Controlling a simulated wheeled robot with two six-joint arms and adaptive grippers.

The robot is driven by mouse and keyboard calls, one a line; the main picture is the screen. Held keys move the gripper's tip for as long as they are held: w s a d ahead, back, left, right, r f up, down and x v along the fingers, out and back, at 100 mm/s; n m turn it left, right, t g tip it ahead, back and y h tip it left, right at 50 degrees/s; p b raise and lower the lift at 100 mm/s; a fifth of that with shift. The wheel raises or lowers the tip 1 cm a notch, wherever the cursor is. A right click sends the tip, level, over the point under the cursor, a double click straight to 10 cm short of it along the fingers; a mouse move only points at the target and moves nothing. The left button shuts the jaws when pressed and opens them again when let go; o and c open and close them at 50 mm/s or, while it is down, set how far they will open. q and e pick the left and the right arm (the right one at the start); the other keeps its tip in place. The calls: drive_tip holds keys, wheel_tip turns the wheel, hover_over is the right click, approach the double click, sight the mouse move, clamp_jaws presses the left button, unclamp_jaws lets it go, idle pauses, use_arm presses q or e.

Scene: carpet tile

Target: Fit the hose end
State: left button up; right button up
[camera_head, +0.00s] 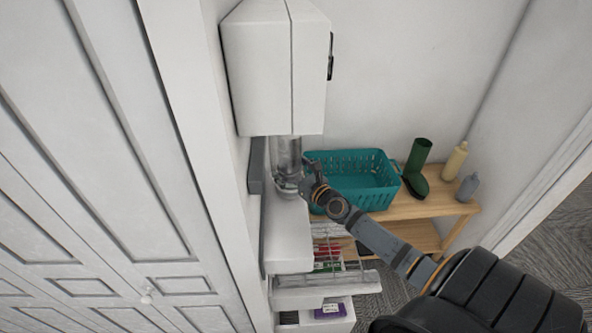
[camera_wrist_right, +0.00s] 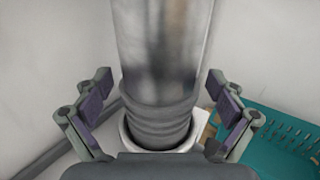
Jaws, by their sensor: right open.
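A shiny grey hose (camera_head: 288,150) hangs below the white wall cabinet, above a white unit. In the right wrist view the hose (camera_wrist_right: 162,50) runs down the middle, and its ribbed end (camera_wrist_right: 160,125) is at a white round collar (camera_wrist_right: 188,138). I cannot tell whether the end sits inside the collar or just in front of it. My right gripper (camera_head: 298,184) is at the hose's lower end. In the wrist view its open fingers (camera_wrist_right: 160,92) stand on either side of the hose, with gaps visible. My left gripper is not in view.
The white wall cabinet (camera_head: 270,70) is overhead. A teal basket (camera_head: 365,198) sits on a wooden bench (camera_head: 432,207) at right, beside a green boot (camera_head: 416,165) and two bottles. An open drawer (camera_head: 325,290) lies below. White doors (camera_head: 90,150) fill the left.

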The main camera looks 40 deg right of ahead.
drive_tip(key=s, duration=1.1)
drive_tip(key=shift+s+d, duration=0.2)
drive_tip(key=shift+s, duration=0.1)
